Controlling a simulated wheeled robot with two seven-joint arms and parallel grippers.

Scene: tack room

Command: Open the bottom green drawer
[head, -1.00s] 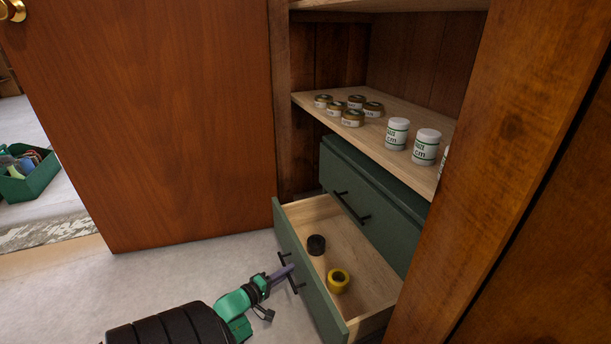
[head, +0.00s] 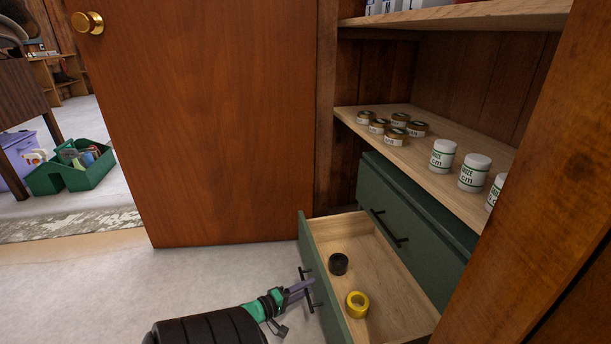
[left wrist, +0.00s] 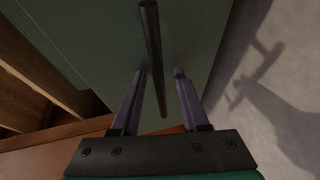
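The bottom green drawer (head: 326,284) is pulled well out of the cabinet in the head view, its wooden inside showing. A black tape roll (head: 338,264) and a yellow tape roll (head: 357,304) lie in it. My left gripper (head: 306,289) is at the front of this drawer, by its dark bar handle (head: 308,279). In the left wrist view the handle (left wrist: 152,50) runs between the two fingers of my left gripper (left wrist: 160,74). The fingers are apart, with gaps beside the bar. My right gripper is not in view.
A closed upper green drawer (head: 413,229) sits above the open one. A shelf (head: 430,172) over it holds small tins and white jars. A wooden door (head: 205,120) stands at the left. The pale floor (head: 210,280) before the drawer is clear.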

